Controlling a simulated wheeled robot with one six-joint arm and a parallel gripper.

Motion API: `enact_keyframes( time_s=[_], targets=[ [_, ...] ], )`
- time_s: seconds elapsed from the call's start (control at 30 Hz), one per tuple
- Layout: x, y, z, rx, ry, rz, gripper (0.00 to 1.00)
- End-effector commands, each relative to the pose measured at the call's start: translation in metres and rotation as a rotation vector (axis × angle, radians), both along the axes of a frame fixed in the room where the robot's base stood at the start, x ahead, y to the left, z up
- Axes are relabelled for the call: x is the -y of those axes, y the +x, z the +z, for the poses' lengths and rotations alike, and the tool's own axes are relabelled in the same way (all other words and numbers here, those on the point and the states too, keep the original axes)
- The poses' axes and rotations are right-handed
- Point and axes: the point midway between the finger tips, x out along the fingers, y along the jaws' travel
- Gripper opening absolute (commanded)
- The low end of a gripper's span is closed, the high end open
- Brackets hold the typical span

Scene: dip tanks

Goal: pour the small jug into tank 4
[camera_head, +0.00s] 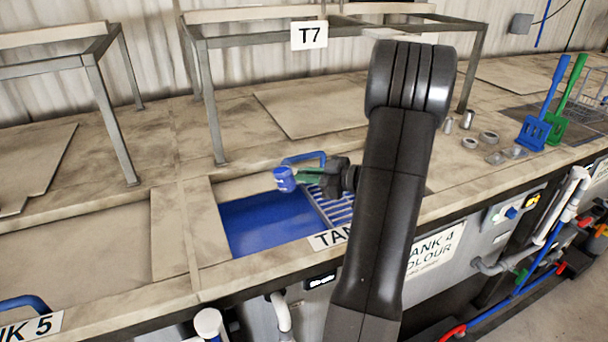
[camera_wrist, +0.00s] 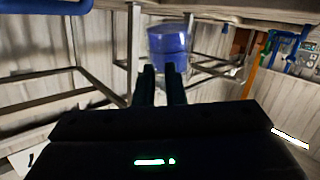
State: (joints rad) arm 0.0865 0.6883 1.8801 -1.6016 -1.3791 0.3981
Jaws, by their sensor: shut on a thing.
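My gripper (camera_head: 313,178) is shut on a small blue jug (camera_head: 285,179) and holds it over tank 4, above the blue liquid (camera_head: 265,220). In the wrist view the jug (camera_wrist: 167,45) shows just beyond the fingertips (camera_wrist: 160,70). In the head view the jug looks slightly tilted; whether anything flows from it cannot be seen. Tank 4 (camera_head: 425,250) carries a front sign reading "TANK 4" and "COLOUR", partly covered by my arm.
A metal frame (camera_head: 205,100) with a T7 sign (camera_head: 309,35) stands behind the tank. Tank 5's label (camera_head: 35,328) is at lower left. Pipes (camera_head: 545,250) run along the front.

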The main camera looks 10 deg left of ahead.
Motion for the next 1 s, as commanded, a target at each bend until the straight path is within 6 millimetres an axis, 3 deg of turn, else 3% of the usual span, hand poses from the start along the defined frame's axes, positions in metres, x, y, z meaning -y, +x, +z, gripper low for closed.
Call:
enact_keyframes(
  time_s=[0.5, 1.0],
  targets=[
    [-0.008, -0.006, 0.016, 0.41, -0.537, 0.002, 0.0],
    [-0.02, -0.015, 0.012, 0.575, -0.758, 0.001, 0.0]
  ],
)
